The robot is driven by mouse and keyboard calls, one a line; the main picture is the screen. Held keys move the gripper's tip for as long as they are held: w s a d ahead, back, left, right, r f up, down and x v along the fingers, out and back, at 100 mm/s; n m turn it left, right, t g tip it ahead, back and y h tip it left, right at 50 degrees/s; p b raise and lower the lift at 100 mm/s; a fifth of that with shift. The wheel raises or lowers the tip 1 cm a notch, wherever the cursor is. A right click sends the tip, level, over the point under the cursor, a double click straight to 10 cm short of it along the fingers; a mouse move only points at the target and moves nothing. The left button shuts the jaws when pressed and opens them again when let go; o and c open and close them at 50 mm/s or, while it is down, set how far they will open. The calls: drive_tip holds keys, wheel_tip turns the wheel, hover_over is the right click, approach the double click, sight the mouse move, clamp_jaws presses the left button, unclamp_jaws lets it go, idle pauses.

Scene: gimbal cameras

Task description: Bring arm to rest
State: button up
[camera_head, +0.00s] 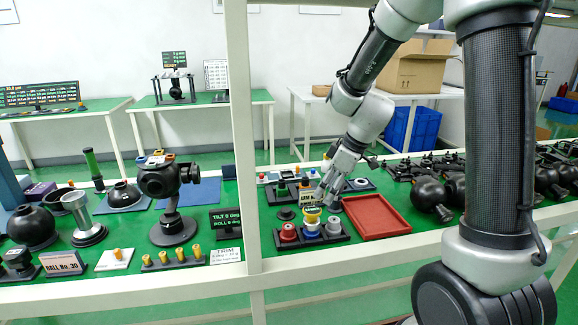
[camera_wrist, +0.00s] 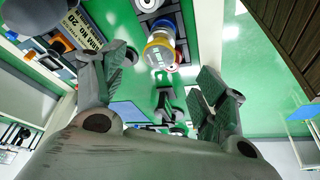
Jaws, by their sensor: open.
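My gripper (camera_head: 330,192) is at the end of my arm, low over the green workbench (camera_head: 262,205), above a dark rack (camera_head: 318,238) of small cylinders with red, blue and grey parts. In the wrist view my gripper (camera_wrist: 160,85) has its two fingers spread wide apart with nothing between them. A clear and yellow-banded cylinder (camera_wrist: 160,50) shows beyond the fingers, apart from them. In the head view my arm reaches down from the upper right, bent at the elbow.
A red tray (camera_head: 376,216) lies empty right of the gripper. A black gimbal camera (camera_head: 170,195) stands to the left. A white frame post (camera_head: 243,130) rises at the bench's front edge. Dark parts (camera_head: 432,195) crowd the right side. A cardboard box (camera_head: 415,68) sits behind.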

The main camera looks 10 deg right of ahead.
drive_tip(key=s+d+r+m+h, duration=0.1)
drive_tip(key=s+d+r+m, duration=0.2)
drive_tip(key=s+r, duration=0.2)
drive_tip(key=s+d+r+m+t+h, duration=0.1)
drive_tip(key=s+d+r+m, duration=0.3)
drive_tip(key=s, duration=0.7)
drive_tip(key=s+d+r+m+t+h, duration=0.1)
drive_tip(key=s+d+r+m, duration=0.3)
drive_tip(key=s+r, duration=0.2)
drive_tip(key=shift+s+h, duration=0.3)
drive_tip(key=shift+s, duration=0.75)
